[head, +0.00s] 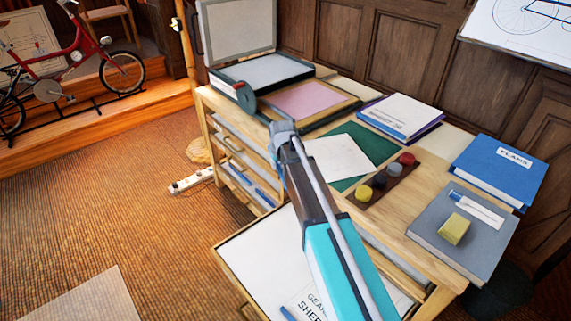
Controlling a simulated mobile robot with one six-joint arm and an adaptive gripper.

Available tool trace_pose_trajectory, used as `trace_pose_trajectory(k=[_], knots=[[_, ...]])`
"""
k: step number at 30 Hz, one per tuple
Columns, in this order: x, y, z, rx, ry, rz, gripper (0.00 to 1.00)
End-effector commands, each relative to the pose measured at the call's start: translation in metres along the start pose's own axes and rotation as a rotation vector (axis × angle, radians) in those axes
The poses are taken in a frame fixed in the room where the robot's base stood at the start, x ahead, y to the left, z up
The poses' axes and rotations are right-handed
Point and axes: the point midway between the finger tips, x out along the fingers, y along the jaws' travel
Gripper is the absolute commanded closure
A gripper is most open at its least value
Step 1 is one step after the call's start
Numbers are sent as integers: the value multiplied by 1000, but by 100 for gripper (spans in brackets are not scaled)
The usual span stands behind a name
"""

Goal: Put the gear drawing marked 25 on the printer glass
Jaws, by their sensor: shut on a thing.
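The printer (203,20) stands at the far left of the cabinet top, lid raised, its pale glass (265,69) bare in the part I see. My arm reaches up from the bottom. My gripper (262,113) is near the printer's front corner, small and partly hidden by my wrist. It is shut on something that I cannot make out. A white sheet (338,157) lies partly on a green mat (372,138), its face too faint to read. An open drawer (252,251) below has a label reading "GEAR SHE...", partly hidden by my arm. I cannot read a 25 anywhere.
A pink sheet (303,98) lies beside the printer. To the right are a strip with round pots (382,184), a white and purple book (400,115), a blue PLANS binder (498,170) and a grey book (455,258) bearing a yellow block (454,229). Carpet is open at left.

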Motion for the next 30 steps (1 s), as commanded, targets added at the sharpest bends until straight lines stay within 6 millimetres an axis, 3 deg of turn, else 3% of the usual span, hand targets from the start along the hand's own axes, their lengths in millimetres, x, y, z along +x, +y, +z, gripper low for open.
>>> trace_pose_trajectory(k=[14,30], knots=[[-33,0,-10,0,0,0,100],[-110,-4,25,0,0,0,100]])
